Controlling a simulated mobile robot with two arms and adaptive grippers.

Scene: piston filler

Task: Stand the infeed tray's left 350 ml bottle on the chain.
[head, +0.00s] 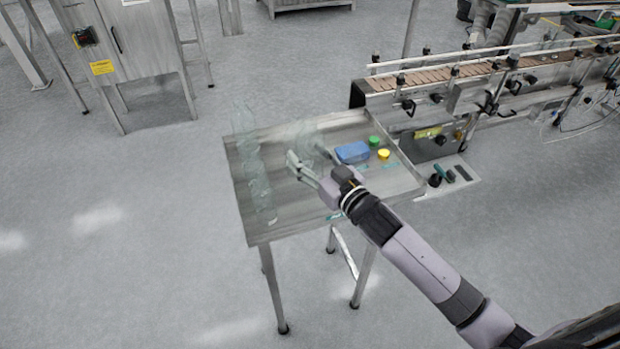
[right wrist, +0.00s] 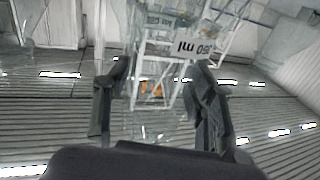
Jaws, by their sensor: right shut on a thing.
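The steel infeed tray (head: 290,217) stands in the middle of the head view. Several clear bottles (head: 250,150) stand in a line along its left side. My right gripper (head: 306,158) is over the middle of the tray, shut on a clear bottle (head: 308,133), whose outline is faint. In the right wrist view, clear bottle wall (right wrist: 160,128) shows between the two fingers (right wrist: 160,85), and a white strip reads "350 ml" upside down. The chain (head: 450,74) runs along the conveyor at upper right. My left gripper is not in view.
A blue block (head: 352,152), a green cap (head: 374,140) and a yellow cap (head: 384,154) lie on the tray's right part. The conveyor's guide rails (head: 420,64) flank the chain. A steel cabinet (head: 130,40) stands at upper left. The tray's front middle is bare.

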